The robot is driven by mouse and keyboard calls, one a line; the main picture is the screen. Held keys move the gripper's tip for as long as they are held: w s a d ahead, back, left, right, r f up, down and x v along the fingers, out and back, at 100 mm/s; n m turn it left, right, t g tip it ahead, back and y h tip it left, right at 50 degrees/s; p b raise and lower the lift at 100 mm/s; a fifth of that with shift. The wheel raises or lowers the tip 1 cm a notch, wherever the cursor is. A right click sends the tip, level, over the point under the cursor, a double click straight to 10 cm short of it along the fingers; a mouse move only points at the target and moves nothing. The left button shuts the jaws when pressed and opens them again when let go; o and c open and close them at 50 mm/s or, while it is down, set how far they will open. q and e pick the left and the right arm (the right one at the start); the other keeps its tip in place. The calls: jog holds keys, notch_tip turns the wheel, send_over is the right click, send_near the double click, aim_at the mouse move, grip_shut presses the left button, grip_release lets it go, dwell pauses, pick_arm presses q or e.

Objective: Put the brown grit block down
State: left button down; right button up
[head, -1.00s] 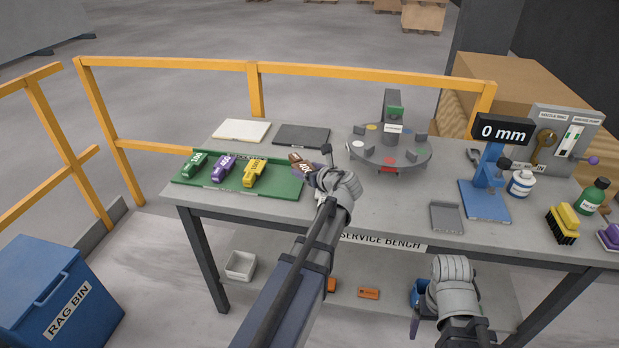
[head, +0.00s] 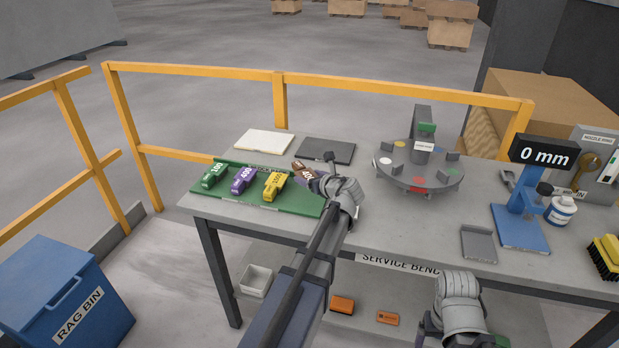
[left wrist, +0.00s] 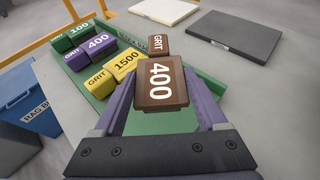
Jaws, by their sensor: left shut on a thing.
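The brown grit block (head: 306,172), marked 400 in the left wrist view (left wrist: 162,85), is between the jaws of my left gripper (head: 318,181). It is over the right end of the green tray (head: 262,200); I cannot tell whether it touches the tray. In the tray to its left stand the green 100 block (head: 213,175), the purple 400 block (head: 242,180) and the yellow 1500 block (head: 274,186). My right gripper (head: 428,326) is low in front of the bench, and its jaws are too hidden to judge.
A white slab (head: 264,141) and a dark slab (head: 326,150) lie behind the tray. A round turntable (head: 455,187) stands to the right on the service bench (head: 400,222). A blue stand with a 0 mm display (head: 541,152) is farther right. A yellow rail (head: 200,72) runs behind.

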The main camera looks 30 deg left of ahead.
aim_at(310, 198)
pick_arm(q)
jog(key=shift+f+b, duration=2.3)
jog(key=shift+f, duration=0.3)
jog(key=shift+f+b, duration=0.55)
grip_release()
jog(key=p+v, duration=0.2)
jog(key=v, duration=0.4)
jog(key=shift+s+d+r+p, duration=0.15)
jog(key=shift+d+r+p, duration=0.05)
jog(key=shift+p, duration=0.15)
jog(key=shift+s+d+r, duration=0.15)
jog(key=shift+s+d, duration=0.2)
jog(key=shift+d, duration=0.15)
jog(key=shift+w, duration=0.1)
jog(key=b+x, duration=0.2)
jog(key=x, duration=0.5)
jog(key=shift+w+a+f+b, duration=0.15)
jog(key=shift+a+f+b, duration=0.15)
jog(key=shift+b, duration=0.1)
jog(key=shift+r+p, duration=0.45)
jog(key=shift+r, duration=0.1)
